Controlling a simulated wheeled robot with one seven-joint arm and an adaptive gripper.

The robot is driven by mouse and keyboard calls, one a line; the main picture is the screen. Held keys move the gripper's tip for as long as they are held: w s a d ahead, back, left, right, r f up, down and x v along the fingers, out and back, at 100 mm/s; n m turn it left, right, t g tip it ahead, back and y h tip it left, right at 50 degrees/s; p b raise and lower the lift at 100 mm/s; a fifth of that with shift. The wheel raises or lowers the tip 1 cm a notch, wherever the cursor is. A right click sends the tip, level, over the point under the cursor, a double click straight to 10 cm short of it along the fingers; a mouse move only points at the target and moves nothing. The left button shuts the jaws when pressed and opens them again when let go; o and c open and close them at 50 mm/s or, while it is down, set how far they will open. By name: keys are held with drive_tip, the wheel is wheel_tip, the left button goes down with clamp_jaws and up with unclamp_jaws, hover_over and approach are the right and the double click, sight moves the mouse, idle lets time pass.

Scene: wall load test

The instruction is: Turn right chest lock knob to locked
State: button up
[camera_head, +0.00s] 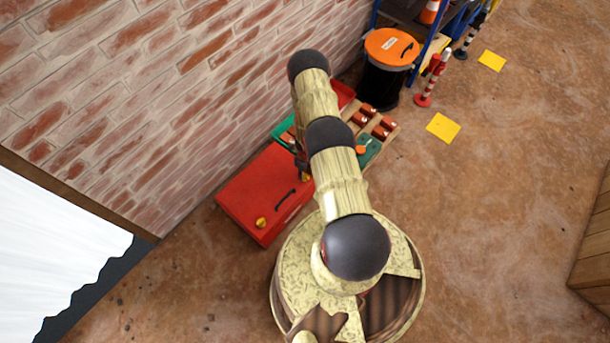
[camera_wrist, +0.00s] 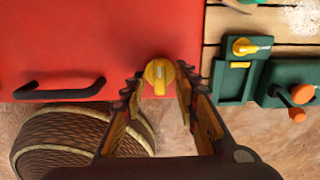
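The red chest (camera_head: 250,190) stands against the brick wall, with a black handle (camera_head: 285,198) and a yellow knob (camera_head: 260,222) to the handle's left in the head view. In the wrist view the chest (camera_wrist: 60,40) shows its black handle (camera_wrist: 60,90) at left and the right yellow lock knob (camera_wrist: 159,74) near the front right corner. The knob's raised grip points roughly up and down the picture. My gripper (camera_wrist: 158,82) is open, with one fingertip on each side of this knob; contact is not clear. My arm hides this area in the head view.
Right of the chest, a green panel (camera_wrist: 233,85) with another yellow knob (camera_wrist: 250,47) and an orange-handled lever (camera_wrist: 300,95) sit on wooden boards. Farther back stand a black bin with an orange lid (camera_head: 390,47) and striped posts (camera_head: 430,80). Open floor lies at right.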

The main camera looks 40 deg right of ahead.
drive_tip(key=c, duration=0.4)
drive_tip(key=c, duration=0.3)
clamp_jaws()
